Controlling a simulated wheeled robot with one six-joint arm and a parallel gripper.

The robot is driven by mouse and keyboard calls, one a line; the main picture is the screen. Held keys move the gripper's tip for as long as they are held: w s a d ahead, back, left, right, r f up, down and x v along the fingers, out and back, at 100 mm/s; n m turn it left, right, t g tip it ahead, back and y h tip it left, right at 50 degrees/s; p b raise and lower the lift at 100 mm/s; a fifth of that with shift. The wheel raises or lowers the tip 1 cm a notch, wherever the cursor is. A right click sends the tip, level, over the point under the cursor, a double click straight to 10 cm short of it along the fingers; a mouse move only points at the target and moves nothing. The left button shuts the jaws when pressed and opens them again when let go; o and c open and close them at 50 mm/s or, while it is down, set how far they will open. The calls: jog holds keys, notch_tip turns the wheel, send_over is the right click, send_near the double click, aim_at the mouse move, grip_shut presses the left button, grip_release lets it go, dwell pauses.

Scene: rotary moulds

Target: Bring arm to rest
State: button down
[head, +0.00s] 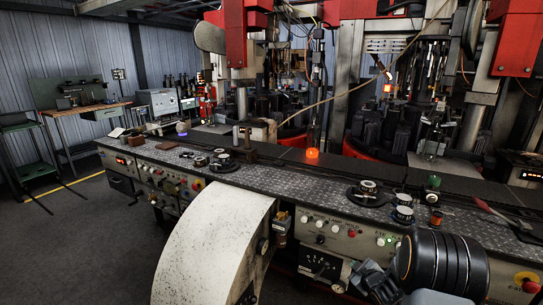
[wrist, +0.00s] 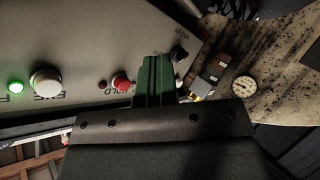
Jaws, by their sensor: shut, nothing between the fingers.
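My gripper (wrist: 157,66) shows in the wrist view as two dark green fingers, closed together with nothing between them. The fingers overlap the grey control panel (wrist: 60,45) in the picture. A red knob (wrist: 121,82) shows just left of the fingers and a black knob (wrist: 179,53) just right of them. I cannot tell whether the fingers touch the panel. In the head view my arm's dark banded link fills the lower right. The fingers cannot be made out there.
The panel also carries a lit green button (wrist: 16,87) and a white button (wrist: 46,80). A speckled white curved cover (head: 215,245) juts out from the console's front. A red-handled tool (head: 490,208) lies on the console top. Open floor (head: 70,250) lies at left.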

jog(key=s+a+r+m+g+h+p, duration=0.25)
jog(key=s+r+m+g, duration=0.2)
jog(key=s, duration=0.35)
jog(key=s+a+r+m+g+h+p, duration=0.1)
jog(key=s+r+m+g+p, duration=0.3)
jog(key=s, duration=0.4)
jog(key=s+a+r+y+p, duration=0.1)
jog(key=s+a+r+p, duration=0.1)
jog(key=s+a+r, duration=0.3)
jog(key=s+a+r+y+p, duration=0.1)
jog(key=s+a+r, duration=0.3)
jog(key=r, duration=0.9)
jog(key=shift+s+a+r+g+p, duration=0.35)
jog(key=shift+s+a+g+p, duration=0.1)
jog(key=shift+a+p, duration=0.55)
jog(key=shift+y, duration=0.25)
